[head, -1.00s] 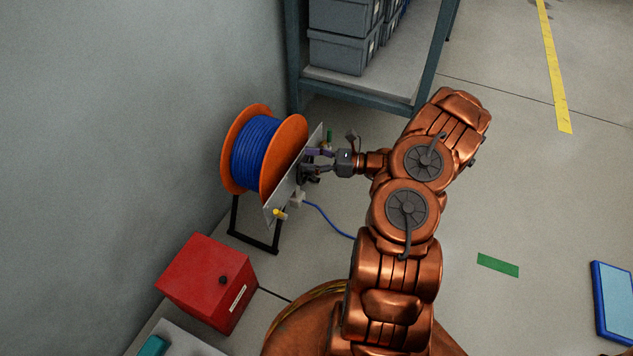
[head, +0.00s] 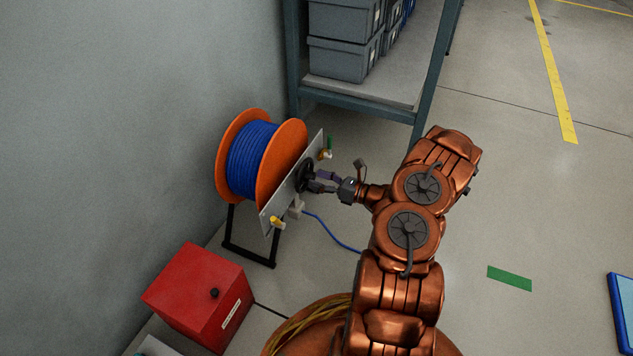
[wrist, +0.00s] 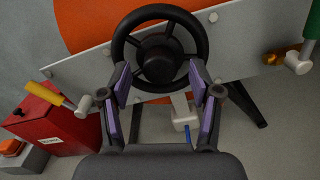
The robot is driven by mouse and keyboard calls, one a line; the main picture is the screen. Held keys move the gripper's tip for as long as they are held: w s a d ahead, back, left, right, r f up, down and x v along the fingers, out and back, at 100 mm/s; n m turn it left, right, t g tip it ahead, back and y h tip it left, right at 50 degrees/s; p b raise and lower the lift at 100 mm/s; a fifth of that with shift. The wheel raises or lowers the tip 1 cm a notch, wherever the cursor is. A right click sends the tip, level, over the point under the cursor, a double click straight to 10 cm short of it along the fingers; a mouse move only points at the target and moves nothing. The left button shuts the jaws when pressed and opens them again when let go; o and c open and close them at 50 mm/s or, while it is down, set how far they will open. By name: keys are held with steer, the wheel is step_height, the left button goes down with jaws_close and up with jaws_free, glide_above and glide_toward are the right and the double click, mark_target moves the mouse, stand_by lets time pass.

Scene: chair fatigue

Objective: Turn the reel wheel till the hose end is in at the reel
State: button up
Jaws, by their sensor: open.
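The hose reel (head: 258,160) has orange flanges with blue hose wound on it, on a black stand by the wall. Its black reel wheel (head: 305,175) is on a grey panel (head: 280,203); in the wrist view the wheel (wrist: 159,45) is ahead at upper middle. The blue hose (head: 330,229) runs out from a grey block (head: 296,209) below the panel, then goes behind my arm; its end is hidden. My gripper (head: 322,181) is open at the wheel. In the wrist view its purple-padded fingers (wrist: 160,85) stand apart at the wheel's lower rim; contact is unclear.
A yellow-handled lever (wrist: 50,95) and a green-handled one (wrist: 308,45) stick out from the panel on either side. A red box (head: 198,298) stands at the lower left. A shelf with grey bins (head: 345,60) is behind. Floor at the right is mostly clear.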

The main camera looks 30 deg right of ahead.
steer(key=shift+w+a, duration=0.3)
steer(key=shift+w, duration=0.25)
steer(key=c, duration=1.1)
steer(key=shift+r+p, duration=0.15)
steer(key=shift+p, duration=0.25)
steer(key=shift+c, duration=0.2)
